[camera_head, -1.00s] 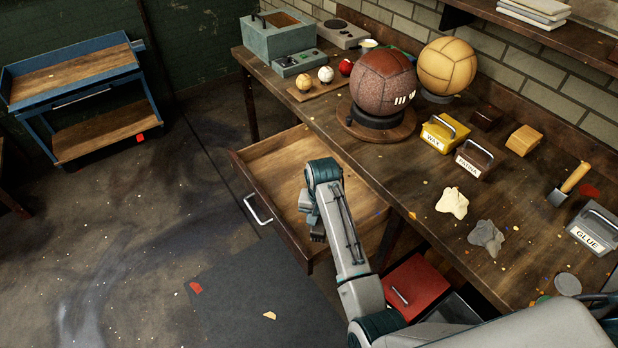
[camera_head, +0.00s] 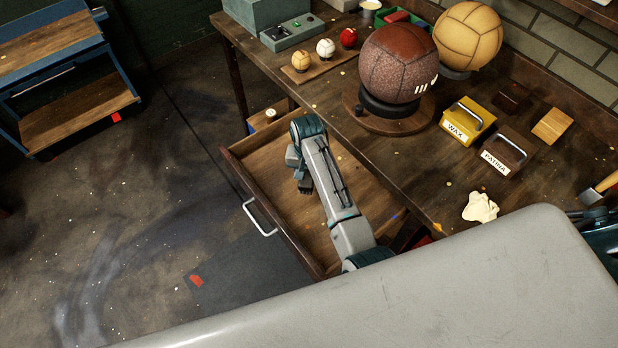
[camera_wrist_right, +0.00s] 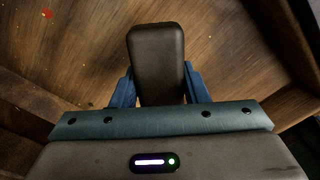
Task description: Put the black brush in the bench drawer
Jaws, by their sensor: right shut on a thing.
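The black brush (camera_wrist_right: 156,62) shows in the right wrist view as a dark block with rounded corners, held between the blue fingers of my right gripper (camera_wrist_right: 158,88). In the head view the right gripper (camera_head: 304,184) points down over the open bench drawer (camera_head: 270,163), within its outline; the brush is hard to make out there. The drawer is pulled out from the bench, with a bare wooden floor and a metal handle on its front. In the wrist view its wooden floor (camera_wrist_right: 85,55) lies below the brush. I cannot tell whether the brush touches it. My left gripper is not in view.
The bench top (camera_head: 330,108) holds a brown ball (camera_head: 397,62) on a stand, a tan ball (camera_head: 468,35), a yellow wax box (camera_head: 466,122) and a patina box (camera_head: 506,152). A blue cart (camera_head: 75,115) stands at left.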

